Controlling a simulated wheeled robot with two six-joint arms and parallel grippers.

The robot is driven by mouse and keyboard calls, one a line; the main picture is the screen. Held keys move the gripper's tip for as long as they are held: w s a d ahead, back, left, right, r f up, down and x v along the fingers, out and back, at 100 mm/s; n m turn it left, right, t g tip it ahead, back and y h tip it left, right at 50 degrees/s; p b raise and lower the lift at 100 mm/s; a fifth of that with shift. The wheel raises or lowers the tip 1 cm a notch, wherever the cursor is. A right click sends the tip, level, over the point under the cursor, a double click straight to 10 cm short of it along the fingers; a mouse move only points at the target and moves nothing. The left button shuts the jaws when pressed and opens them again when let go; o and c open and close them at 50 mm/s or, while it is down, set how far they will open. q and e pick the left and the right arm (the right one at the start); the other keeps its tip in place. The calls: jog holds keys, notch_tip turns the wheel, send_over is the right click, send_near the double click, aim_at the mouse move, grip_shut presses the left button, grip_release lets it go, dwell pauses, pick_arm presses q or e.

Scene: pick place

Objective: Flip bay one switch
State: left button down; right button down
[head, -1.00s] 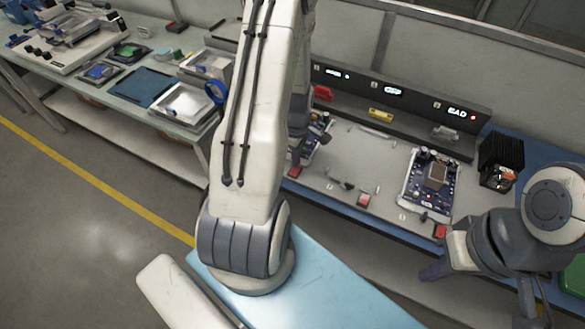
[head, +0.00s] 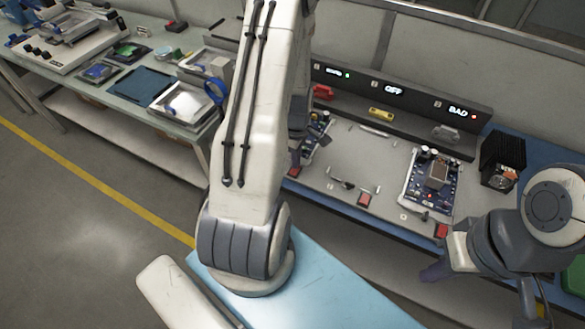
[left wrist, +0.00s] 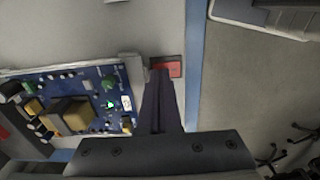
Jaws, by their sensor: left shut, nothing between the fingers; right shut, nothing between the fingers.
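The bay one switch (head: 294,172) is a small red rocker at the bench's front edge. In the left wrist view the red switch (left wrist: 174,70) shows just beyond my fingertips. My left gripper (left wrist: 160,76) is shut and empty, its tips over or against the switch's near edge; contact cannot be told. The bay one board (left wrist: 85,82) is blue with a lit green lamp. In the head view my left arm partly hides this board (head: 322,137). The bay one display (head: 334,71) has a green light. My right gripper (head: 432,273) is shut and empty, low before the bench.
The middle bay has a red switch (head: 364,200), loose parts and an OFF display (head: 393,90). The right bay has a board (head: 428,180), a red switch (head: 441,231) and a BAD display (head: 458,110). A black box (head: 503,155) stands at the right.

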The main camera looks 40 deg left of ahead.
pick_arm(q)
jog(key=shift+f, duration=0.4)
jog(key=shift+r, duration=0.2)
notch_tip(320, 180, up, 7)
jog(key=p, duration=0.5)
jog(key=shift+f+p, duration=0.1)
jog(key=shift+p, duration=0.3)
